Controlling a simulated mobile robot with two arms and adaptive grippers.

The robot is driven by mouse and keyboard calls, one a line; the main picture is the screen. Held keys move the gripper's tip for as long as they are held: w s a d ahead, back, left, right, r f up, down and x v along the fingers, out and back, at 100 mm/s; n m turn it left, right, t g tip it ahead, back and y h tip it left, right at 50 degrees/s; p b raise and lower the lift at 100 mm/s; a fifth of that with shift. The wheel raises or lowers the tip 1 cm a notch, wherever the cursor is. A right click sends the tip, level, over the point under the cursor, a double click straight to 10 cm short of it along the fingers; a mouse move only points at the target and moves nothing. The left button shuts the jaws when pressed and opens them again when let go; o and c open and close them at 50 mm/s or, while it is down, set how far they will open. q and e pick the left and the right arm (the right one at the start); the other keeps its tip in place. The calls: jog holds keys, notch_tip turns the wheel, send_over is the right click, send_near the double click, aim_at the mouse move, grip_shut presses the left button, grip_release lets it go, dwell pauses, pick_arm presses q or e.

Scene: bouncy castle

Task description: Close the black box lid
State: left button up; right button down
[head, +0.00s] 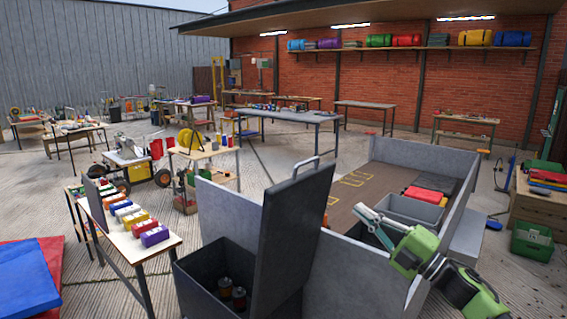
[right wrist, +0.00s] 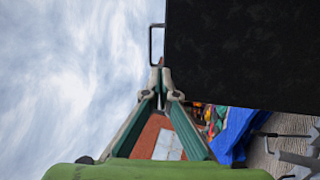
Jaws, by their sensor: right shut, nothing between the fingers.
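The black box (head: 195,290) sits at the bottom middle of the head view. Its lid (head: 292,225) stands open and nearly upright, with a metal loop handle (head: 306,167) on its top edge. Two small dark jars (head: 232,295) are inside the box. My right gripper (head: 364,212) is shut and empty, to the right of the lid in the head view. In the right wrist view the shut fingertips (right wrist: 161,68) appear beside the edge of the dark lid (right wrist: 245,55), close to the handle (right wrist: 153,45); I cannot tell whether they touch. My left gripper is not in view.
A grey-walled trailer bed (head: 345,185) stands right behind the lid, with a grey bin (head: 410,209) and red items in it. A narrow table (head: 118,235) with coloured blocks is left of the box. Blue and red mats (head: 25,280) lie at far left.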

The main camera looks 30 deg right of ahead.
notch_tip(320, 180, up, 3)
jog(key=a+n+y, duration=0.2)
jog(key=p, duration=0.6)
send_near(303, 163)
jog(key=shift+h, duration=0.3)
jog(key=x, duration=0.5)
jog(key=shift+a+r, duration=0.1)
jog(key=shift+r, duration=0.1)
jog(key=shift+w+a+p, duration=0.3)
jog(key=shift+w+p, duration=0.15)
jog(key=shift+w, duration=0.3)
